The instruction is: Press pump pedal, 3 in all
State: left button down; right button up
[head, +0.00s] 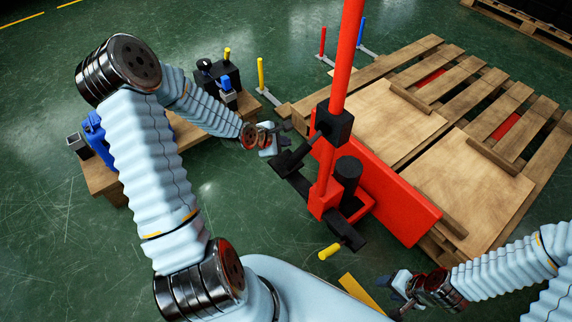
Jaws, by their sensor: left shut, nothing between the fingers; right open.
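A red pallet stacker with a tall red mast (343,55) and black parts stands in the middle of the head view. A black angled lever (299,152) sticks out on its left side. A pedal with a yellow tip (330,251) sticks out low at its front. I cannot tell which of these is the pump pedal. My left gripper (284,134) is shut and empty, close to the upper end of the black lever; I cannot tell whether they touch. My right gripper (397,296) is open and empty, low at the right, apart from the yellow-tipped pedal.
A wooden pallet (425,52) with flat boards lies behind and right of the stacker's red plate (400,208). A wooden bench (105,182) with blue and black devices stands at the left. Yellow, red and blue posts stand behind. Green floor is clear left of the stacker.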

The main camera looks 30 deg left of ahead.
pick_arm(q)
jog(key=b, duration=0.5)
send_over(284, 158)
jog(key=s+d, duration=0.1)
jog(key=s, duration=0.1)
notch_tip(284, 158, down, 5)
jog(key=shift+s+d+f, duration=0.15)
jog(key=shift+f, duration=0.9)
jog(key=shift+f, duration=0.1)
dwell(0.4)
jog(key=shift+f+b, duration=0.3)
jog(key=shift+f+b, duration=0.9)
jog(key=shift+f, duration=0.65)
dwell(1.2)
jog(key=shift+r, duration=0.1)
dwell(0.4)
jog(key=shift+r+p, duration=1.9)
jog(key=shift+p, duration=0.05)
